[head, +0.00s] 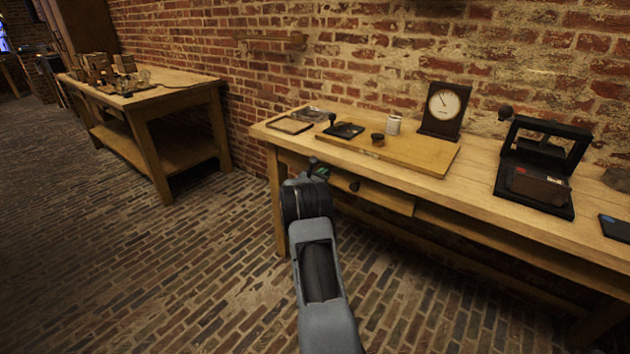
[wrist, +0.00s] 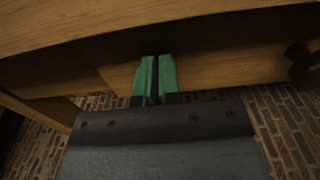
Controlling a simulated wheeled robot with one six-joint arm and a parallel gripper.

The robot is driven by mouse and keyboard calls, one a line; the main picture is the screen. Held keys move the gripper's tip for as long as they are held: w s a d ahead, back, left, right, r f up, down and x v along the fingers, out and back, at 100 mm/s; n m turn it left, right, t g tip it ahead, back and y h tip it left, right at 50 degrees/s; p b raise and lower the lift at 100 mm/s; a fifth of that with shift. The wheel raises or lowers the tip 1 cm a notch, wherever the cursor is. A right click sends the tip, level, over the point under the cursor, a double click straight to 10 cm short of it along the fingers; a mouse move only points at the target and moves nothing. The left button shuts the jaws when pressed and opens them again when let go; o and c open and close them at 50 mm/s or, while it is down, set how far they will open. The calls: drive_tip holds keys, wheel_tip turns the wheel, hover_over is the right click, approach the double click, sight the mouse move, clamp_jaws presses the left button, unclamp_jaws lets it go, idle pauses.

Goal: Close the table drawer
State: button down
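The wooden table drawer (head: 390,198) is under the top of the right-hand table (head: 510,205), and its front stands out a little from the apron, so it looks partly open. Its dark round knob (head: 354,186) shows in the head view, and at the right edge of the wrist view (wrist: 300,62). My gripper (head: 318,168) is at the left part of the drawer front, left of the knob. In the wrist view the green fingers (wrist: 156,75) are together, with only a thin dark strip between them, holding nothing. They overlap the drawer front (wrist: 225,72); I cannot tell whether they touch it.
A second table (head: 180,85) is at the left. The brick floor between is clear.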

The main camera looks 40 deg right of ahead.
drive_tip(key=s+a+p, duration=0.1)
drive_tip(key=s+a, duration=0.1)
drive_tip(key=a, duration=1.2)
